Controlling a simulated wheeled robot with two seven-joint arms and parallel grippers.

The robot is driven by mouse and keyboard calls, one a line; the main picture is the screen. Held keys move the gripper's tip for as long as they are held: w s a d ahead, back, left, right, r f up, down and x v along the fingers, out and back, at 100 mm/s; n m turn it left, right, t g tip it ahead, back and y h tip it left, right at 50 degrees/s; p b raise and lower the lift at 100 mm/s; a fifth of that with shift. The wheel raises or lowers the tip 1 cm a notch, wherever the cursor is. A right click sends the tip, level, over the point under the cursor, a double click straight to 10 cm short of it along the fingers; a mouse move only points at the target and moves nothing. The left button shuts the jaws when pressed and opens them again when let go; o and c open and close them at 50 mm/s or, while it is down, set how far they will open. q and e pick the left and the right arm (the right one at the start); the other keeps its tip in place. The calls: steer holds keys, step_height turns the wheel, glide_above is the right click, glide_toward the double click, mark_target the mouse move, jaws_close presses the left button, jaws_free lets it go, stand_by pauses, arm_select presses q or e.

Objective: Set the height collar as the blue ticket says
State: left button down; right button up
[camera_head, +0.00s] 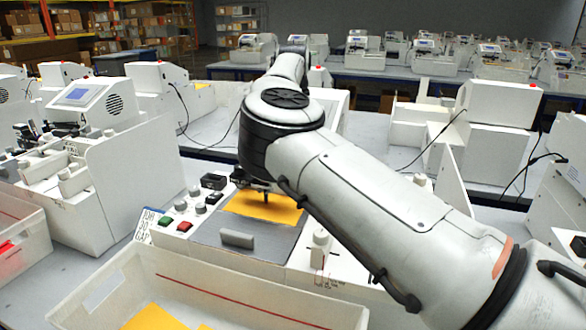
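A white pen plotter stands in the middle, with a grey plate (250,246) and an orange-yellow sheet (262,207) behind it. A dark pen-like tip (266,196) points down at the sheet, mostly covered by my arm. A white card with a blue edge and dark lettering (148,226) stands at the plotter's left; its small text is hard to read. A white knob-like post (320,238) stands right of the plate; I cannot tell whether it is the height collar. My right arm crosses over the plotter from the lower right; its gripper is hidden. My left gripper is out of view.
A green button (166,222), a red button (185,227) and several knobs sit left of the sheet. A white bin (215,285) with yellow sheets is in front. Another white machine (105,165) stands left. Rows of similar machines fill the back.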

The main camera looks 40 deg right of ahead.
stand_by(0.4)
steer(key=o, duration=1)
steer(key=shift+o, duration=0.2)
steer(key=shift+r, duration=0.1)
step_height(320, 180, up, 10)
